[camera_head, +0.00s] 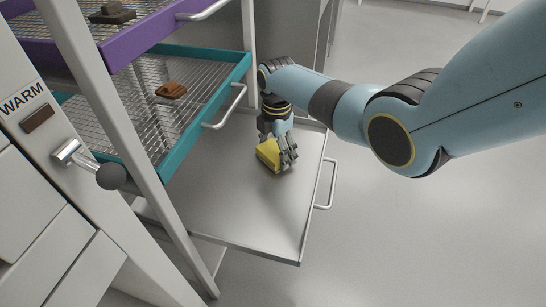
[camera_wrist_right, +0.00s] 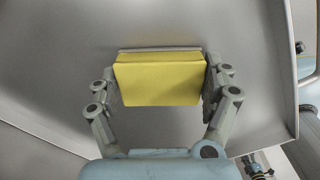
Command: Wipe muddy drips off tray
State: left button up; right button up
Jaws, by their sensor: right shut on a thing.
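The grey metal tray (camera_head: 232,205) is pulled out at the bottom of the rack. No muddy drips can be made out on its visible surface. My right gripper (camera_head: 284,156) is over the far part of the tray, shut on a yellow sponge (camera_head: 268,153). In the right wrist view, the sponge (camera_wrist_right: 158,80) sits between both fingers, with the tray surface (camera_wrist_right: 240,40) beyond it. The sponge is at or close to the tray; I cannot tell whether it touches. My left gripper is not in view.
Above the tray at left, a teal-framed mesh shelf (camera_head: 205,103) holds a brown sherd (camera_head: 171,90). A purple-framed shelf (camera_head: 130,42) above it holds a dark piece (camera_head: 112,13). A lever with a black knob (camera_head: 111,176) sticks out near the WARM label. Open floor lies right.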

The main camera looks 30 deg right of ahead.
jog(key=shift+w+d+f, duration=0.15)
jog(key=shift+w+d, duration=0.1)
jog(key=shift+d, duration=0.2)
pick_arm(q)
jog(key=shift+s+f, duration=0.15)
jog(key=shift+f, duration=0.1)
pick_arm(e)
jog(key=shift+w, duration=0.1)
jog(key=shift+r, duration=0.2)
notch_tip(320, 180, up, 6)
jog(key=p, duration=0.5)
jog(key=shift+w+f, duration=0.1)
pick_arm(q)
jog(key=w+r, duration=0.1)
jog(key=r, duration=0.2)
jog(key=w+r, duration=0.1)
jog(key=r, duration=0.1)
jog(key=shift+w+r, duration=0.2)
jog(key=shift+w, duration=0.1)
